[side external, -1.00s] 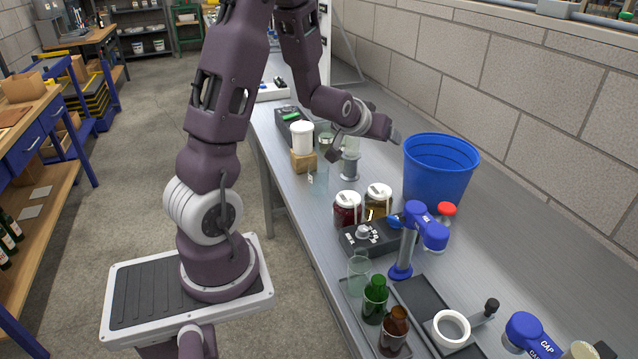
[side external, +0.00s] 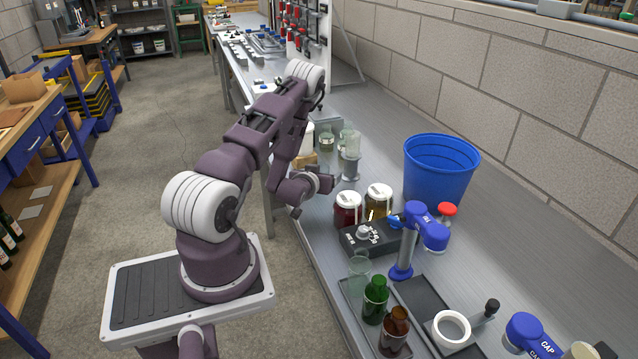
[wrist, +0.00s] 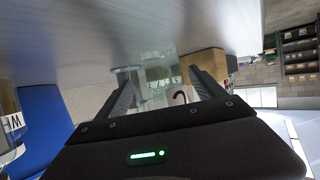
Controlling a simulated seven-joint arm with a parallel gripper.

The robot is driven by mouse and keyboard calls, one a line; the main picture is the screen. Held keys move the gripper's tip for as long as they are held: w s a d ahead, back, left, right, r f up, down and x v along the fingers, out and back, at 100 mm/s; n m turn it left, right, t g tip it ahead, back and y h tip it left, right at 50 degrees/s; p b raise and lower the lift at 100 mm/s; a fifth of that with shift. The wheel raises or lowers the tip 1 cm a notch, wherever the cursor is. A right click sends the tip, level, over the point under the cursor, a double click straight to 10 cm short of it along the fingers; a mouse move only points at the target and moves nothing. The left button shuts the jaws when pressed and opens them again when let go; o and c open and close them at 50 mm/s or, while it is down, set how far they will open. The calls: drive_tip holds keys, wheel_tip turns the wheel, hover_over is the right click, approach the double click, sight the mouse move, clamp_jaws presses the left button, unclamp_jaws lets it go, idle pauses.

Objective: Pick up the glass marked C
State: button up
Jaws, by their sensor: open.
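My gripper (side external: 322,183) is open and low over the bench, beside the lidded jars. It also shows in the wrist view (wrist: 162,84), with clear glassware (wrist: 156,92) seen between its two fingers; nothing is gripped. In the side view, a clear glass (side external: 327,142) stands behind my gripper, and another (side external: 351,142) stands on a grey pedestal. A further clear glass (side external: 359,268) stands in the front tray. I cannot read a letter C on any glass. My wrist hides part of the bench around the wooden block.
The red jar (side external: 348,209) and the amber jar (side external: 378,202) stand just right of my gripper. The blue bucket (side external: 436,175) is farther right. A black device (side external: 370,238), blue stand (side external: 403,250) and bottles (side external: 376,300) are nearer the camera. Bench along the wall is clear.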

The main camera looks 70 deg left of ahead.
drive_tip(key=c, duration=1.5)
